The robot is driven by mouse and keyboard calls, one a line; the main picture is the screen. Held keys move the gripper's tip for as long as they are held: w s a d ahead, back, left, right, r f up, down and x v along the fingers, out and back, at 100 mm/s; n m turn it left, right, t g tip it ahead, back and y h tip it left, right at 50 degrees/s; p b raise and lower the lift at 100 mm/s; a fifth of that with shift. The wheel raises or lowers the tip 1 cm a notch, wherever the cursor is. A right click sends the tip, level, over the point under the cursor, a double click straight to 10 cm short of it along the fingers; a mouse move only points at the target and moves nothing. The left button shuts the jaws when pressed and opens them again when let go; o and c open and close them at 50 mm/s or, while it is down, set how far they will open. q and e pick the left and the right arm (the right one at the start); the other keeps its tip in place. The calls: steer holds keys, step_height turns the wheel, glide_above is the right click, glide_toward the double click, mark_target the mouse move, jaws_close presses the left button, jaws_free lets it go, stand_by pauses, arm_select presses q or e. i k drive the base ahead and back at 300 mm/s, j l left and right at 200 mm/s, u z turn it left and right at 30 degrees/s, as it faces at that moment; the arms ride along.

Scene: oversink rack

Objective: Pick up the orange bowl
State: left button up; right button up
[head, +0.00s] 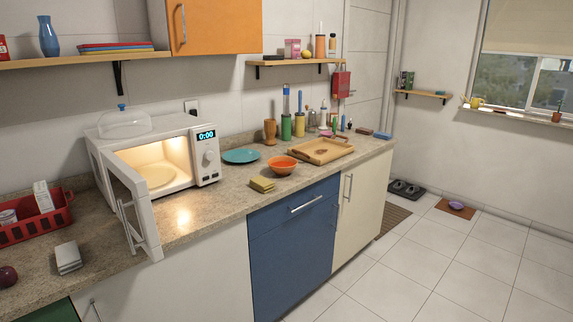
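The orange bowl (282,165) stands upright on the speckled stone counter (215,200), right of the open microwave (160,165). It lies between a teal plate (240,156) at its left and a wooden tray (320,151) at its right. A stack of yellow-green sponges or cloths (262,184) is in front of it at the left. Nothing covers the bowl. Neither of my grippers is in the head view.
The microwave door (132,208) hangs open over the counter's front. A red basket (35,216) is at the far left. Several bottles and utensils stand behind the tray. A blue cabinet (293,240) is below the bowl; the tiled floor (450,260) at the right is mostly clear.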

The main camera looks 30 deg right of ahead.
mark_target(282, 166)
steer(key=i+l, duration=0.15)
steer(key=l, duration=0.2)
steer(key=i+l, duration=0.15)
steer(key=l, duration=0.2)
steer(key=i+l, duration=0.2)
steer(key=l, duration=0.15)
steer(key=i+l, duration=0.15)
steer(key=l, duration=0.2)
steer(key=i+l, duration=0.15)
steer(key=l, duration=0.2)
steer(key=i+l, duration=0.15)
steer(key=l, duration=0.2)
steer(key=i+l, duration=0.15)
steer(key=l, duration=0.2)
steer(key=i+l, duration=0.2)
steer(key=l, duration=0.15)
